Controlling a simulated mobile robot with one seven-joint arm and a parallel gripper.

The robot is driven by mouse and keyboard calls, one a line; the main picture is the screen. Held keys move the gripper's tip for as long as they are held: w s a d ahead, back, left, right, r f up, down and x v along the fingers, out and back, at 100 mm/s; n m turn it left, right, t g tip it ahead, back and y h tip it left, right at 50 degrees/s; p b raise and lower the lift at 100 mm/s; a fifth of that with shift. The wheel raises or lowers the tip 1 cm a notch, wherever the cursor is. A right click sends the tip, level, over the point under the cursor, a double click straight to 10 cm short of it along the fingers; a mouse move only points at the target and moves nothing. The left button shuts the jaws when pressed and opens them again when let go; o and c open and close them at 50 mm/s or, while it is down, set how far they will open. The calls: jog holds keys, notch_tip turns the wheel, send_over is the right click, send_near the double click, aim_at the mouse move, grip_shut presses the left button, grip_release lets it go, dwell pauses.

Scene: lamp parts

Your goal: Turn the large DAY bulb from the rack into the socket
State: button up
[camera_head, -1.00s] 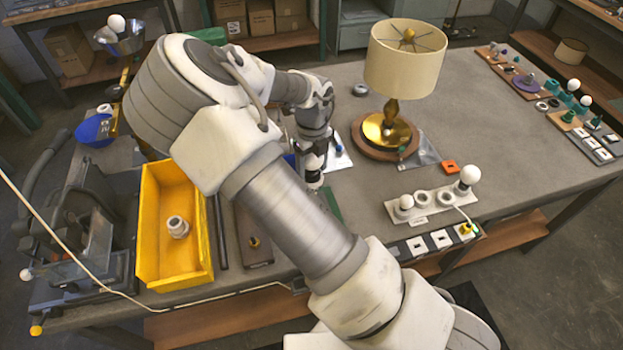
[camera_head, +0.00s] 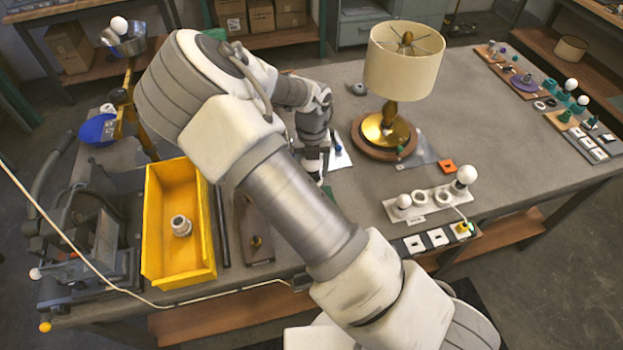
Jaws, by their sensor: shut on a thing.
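A white rack (camera_head: 431,206) lies at the right front of the bench. A large round white bulb (camera_head: 466,175) stands at its right end, and a smaller white bulb (camera_head: 403,201) stands at its left end. Two round holes between them look empty. I cannot read any DAY label. My gripper (camera_head: 316,172) points down near the bench middle, left of the rack, partly hidden behind my own arm. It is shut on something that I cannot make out. I cannot pick out the socket; the spot under the gripper is hidden.
A lamp with a cream shade (camera_head: 404,72) stands on a round wooden base right of the gripper. A yellow bin (camera_head: 152,225) holding a white fitting (camera_head: 181,226) is at the left. The bench's right middle is clear.

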dwell(0.3)
jog(key=m, duration=0.3)
jog(key=o, duration=1.1)
jog(key=shift+o, duration=0.2)
notch_tip(320, 180, up, 17)
jog(key=shift+r, duration=0.2)
